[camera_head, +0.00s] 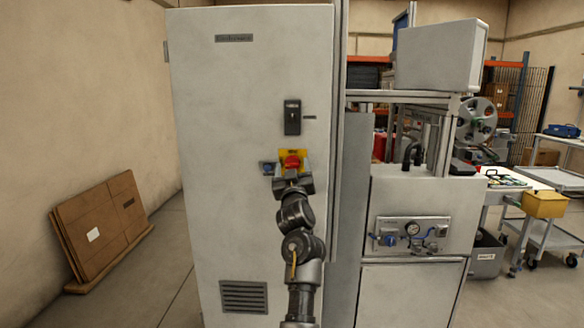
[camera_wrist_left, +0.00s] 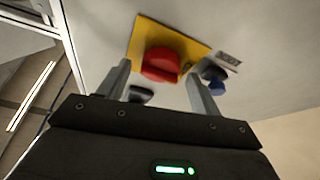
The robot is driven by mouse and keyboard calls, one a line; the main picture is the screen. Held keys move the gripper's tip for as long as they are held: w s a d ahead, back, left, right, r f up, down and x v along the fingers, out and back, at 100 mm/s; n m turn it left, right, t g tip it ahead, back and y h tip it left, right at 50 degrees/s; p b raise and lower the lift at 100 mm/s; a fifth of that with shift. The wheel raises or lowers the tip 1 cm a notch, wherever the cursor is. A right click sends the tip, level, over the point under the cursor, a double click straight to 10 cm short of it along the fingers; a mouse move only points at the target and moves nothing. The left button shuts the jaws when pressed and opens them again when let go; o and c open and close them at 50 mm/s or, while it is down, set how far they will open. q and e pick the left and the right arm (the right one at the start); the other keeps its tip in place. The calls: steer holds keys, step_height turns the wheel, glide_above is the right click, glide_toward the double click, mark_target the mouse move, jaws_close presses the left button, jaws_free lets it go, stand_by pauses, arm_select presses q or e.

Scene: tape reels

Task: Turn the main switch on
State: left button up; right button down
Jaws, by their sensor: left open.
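The main switch is a red knob (camera_head: 291,161) on a yellow plate (camera_head: 302,154), on the front of a tall grey cabinet (camera_head: 230,120). My left gripper (camera_head: 293,182) is just below and in front of the knob in the head view and partly covers it. In the left wrist view the red knob (camera_wrist_left: 160,65) and its yellow plate (camera_wrist_left: 198,48) show beyond the two spread fingers, with the knob between their tips. The left gripper (camera_wrist_left: 158,74) is open and empty. Contact with the knob cannot be told. My right gripper is not in view.
A blue knob (camera_head: 267,168) sits beside the yellow plate. A black handle (camera_head: 292,118) is above it. A machine with a gauge panel (camera_head: 411,233) stands to the right. Flat cardboard (camera_head: 100,225) leans on the left wall.

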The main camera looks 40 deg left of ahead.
arm_select(q)
steer(key=shift+c, duration=0.3)
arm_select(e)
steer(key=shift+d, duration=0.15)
arm_select(q)
steer(key=c, duration=0.9)
steer(key=shift+c, duration=0.2)
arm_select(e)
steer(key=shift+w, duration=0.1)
